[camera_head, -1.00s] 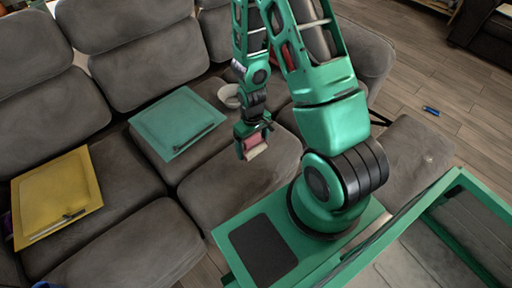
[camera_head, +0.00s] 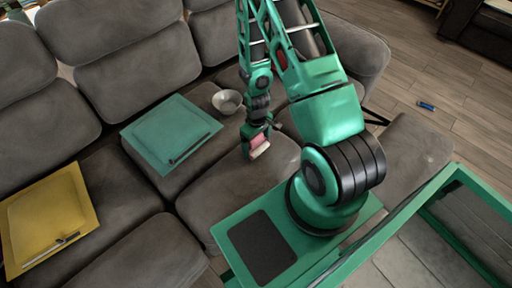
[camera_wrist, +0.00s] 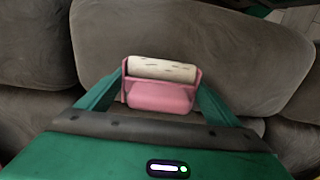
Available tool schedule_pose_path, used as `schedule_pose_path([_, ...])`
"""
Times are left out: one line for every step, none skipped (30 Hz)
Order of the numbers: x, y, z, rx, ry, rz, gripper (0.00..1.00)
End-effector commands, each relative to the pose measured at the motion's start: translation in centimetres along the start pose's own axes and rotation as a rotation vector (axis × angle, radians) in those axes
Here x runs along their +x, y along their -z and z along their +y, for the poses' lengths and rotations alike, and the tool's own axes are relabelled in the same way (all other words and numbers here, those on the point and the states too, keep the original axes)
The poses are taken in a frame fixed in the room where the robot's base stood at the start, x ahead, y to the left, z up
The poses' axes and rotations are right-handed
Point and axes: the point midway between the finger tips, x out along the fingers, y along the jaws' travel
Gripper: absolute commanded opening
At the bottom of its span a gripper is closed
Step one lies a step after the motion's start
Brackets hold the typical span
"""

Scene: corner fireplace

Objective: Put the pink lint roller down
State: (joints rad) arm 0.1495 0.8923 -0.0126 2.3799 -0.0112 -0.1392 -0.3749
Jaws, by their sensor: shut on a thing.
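The pink lint roller (camera_head: 259,145) is held in my gripper (camera_head: 256,146) above a grey sofa cushion in the head view. In the wrist view the lint roller (camera_wrist: 160,90) sits between the two green fingers of my gripper (camera_wrist: 160,88), its pink body nearer me and its white roll with dark specks at the far side. The fingers are shut on its sides. Grey cushion shows around and beyond it. I cannot tell how far above the cushion it hangs.
A green mat (camera_head: 158,122) with a dark pen-like item lies on the sofa, and a white bowl (camera_head: 227,101) stands between it and my gripper. A yellow mat (camera_head: 38,228) lies at the left. The cushion (camera_head: 222,196) below my gripper has bare room. A blue item (camera_head: 427,105) lies on the floor.

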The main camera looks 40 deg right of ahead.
Motion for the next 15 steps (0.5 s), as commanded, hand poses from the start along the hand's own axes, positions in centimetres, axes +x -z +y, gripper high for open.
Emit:
schedule_pose_path([0.6, -0.2, 0.3, 0.006, 0.001, -0.003, 0.68])
schedule_pose_path([1.0, -0.3, 0.4, 0.009, 0.001, -0.004, 0.68])
schedule_pose_path([1.5, -0.4, 0.6, 0.012, 0.0, -0.003, 0.68])
schedule_pose_path([1.9, -0.4, 0.8, 0.014, 0.0, -0.003, 0.68])
schedule_pose_path([2.3, -0.5, 0.9, 0.016, 0.0, -0.003, 0.68])
schedule_pose_path([2.7, -0.5, 1.0, 0.018, 0.0, -0.003, 0.68])
schedule_pose_path([3.0, -0.6, 1.1, 0.019, 0.001, -0.003, 0.68])
schedule_pose_path([3.2, -0.6, 1.1, 0.02, 0.001, -0.003, 0.68])
schedule_pose_path([3.5, -0.6, 1.2, 0.021, 0.0, -0.002, 0.68])
schedule_pose_path([3.6, -0.6, 1.2, 0.022, 0.0, -0.001, 0.68])
schedule_pose_path([3.6, -0.6, 1.3, 0.023, 0.0, 0.0, 0.68])
schedule_pose_path([3.7, -0.6, 1.3, 0.023, 0.0, 0.0, 0.68])
schedule_pose_path([3.7, -0.6, 1.3, 0.024, 0.0, 0.0, 0.68])
schedule_pose_path([3.7, -0.6, 1.3, 0.024, 0.0, 0.0, 0.68])
schedule_pose_path([3.7, -0.6, 1.4, 0.024, 0.0, 0.0, 0.68])
